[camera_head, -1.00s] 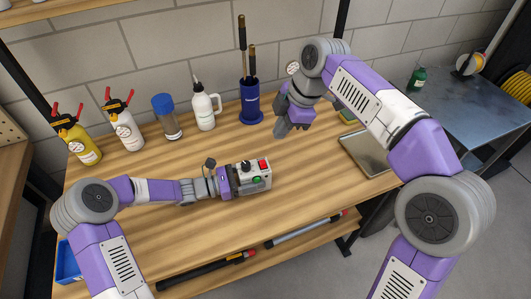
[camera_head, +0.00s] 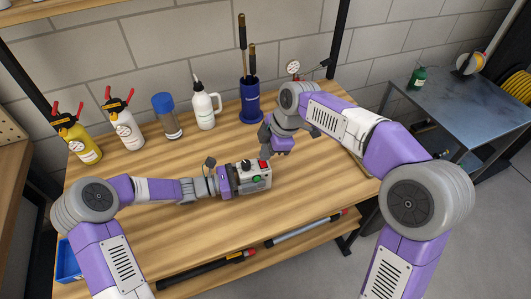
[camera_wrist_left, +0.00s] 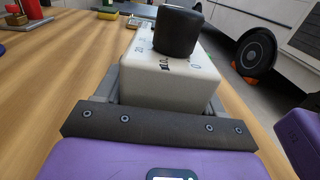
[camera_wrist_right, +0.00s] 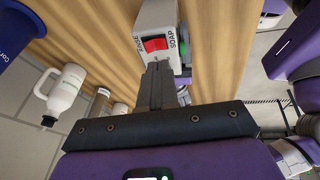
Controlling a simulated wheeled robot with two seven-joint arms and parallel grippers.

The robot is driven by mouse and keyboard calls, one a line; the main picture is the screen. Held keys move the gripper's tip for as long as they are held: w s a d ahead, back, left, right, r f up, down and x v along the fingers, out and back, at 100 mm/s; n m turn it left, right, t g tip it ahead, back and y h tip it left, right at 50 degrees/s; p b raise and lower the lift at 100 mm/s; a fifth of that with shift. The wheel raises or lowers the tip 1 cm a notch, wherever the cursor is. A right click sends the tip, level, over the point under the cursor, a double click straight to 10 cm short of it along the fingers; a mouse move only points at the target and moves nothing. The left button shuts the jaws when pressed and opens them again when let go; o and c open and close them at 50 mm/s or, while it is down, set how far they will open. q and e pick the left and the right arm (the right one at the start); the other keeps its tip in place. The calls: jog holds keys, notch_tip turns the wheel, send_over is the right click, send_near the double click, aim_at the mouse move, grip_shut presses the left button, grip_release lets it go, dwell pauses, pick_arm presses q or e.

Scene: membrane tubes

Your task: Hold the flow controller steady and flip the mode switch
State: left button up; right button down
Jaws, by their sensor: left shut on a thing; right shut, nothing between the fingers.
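The flow controller (camera_head: 256,183) is a small light-grey box on the wooden table, with a black knob, a red rocker switch (camera_head: 267,163) and a green button. In the left wrist view its white body (camera_wrist_left: 170,75) sits between my left fingers, below the black knob (camera_wrist_left: 178,31). My left gripper (camera_head: 236,181) is shut on the box from its left side. My right gripper (camera_head: 265,153) is shut and empty just behind the box's right end. In the right wrist view its closed fingertips (camera_wrist_right: 158,68) point at the red switch (camera_wrist_right: 155,44), labelled SOAP alongside; contact cannot be told.
Spray bottles (camera_head: 78,138), a blue-capped jar (camera_head: 167,117), a white wash bottle (camera_head: 204,105) and a blue holder (camera_head: 250,102) stand along the back. The table in front of the controller is clear. A metal side table (camera_head: 470,100) stands at right.

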aim_at(263, 165)
jog(key=shift+w+a+f, duration=0.1)
jog(key=shift+w+f, duration=0.3)
jog(key=shift+f, duration=0.3)
jog(key=shift+w+a+f, duration=0.1)
jog(key=shift+w+f, duration=0.3)
jog(key=shift+f, duration=0.3)
jog(key=shift+w, duration=0.1)
jog(key=shift+w+f+g, duration=0.3)
jog(key=shift+f+g, duration=0.05)
jog(key=shift+g, duration=0.25)
jog(key=shift+s, duration=0.2)
jog(key=shift+s+d, duration=0.15)
jog(key=shift+s, duration=0.5)
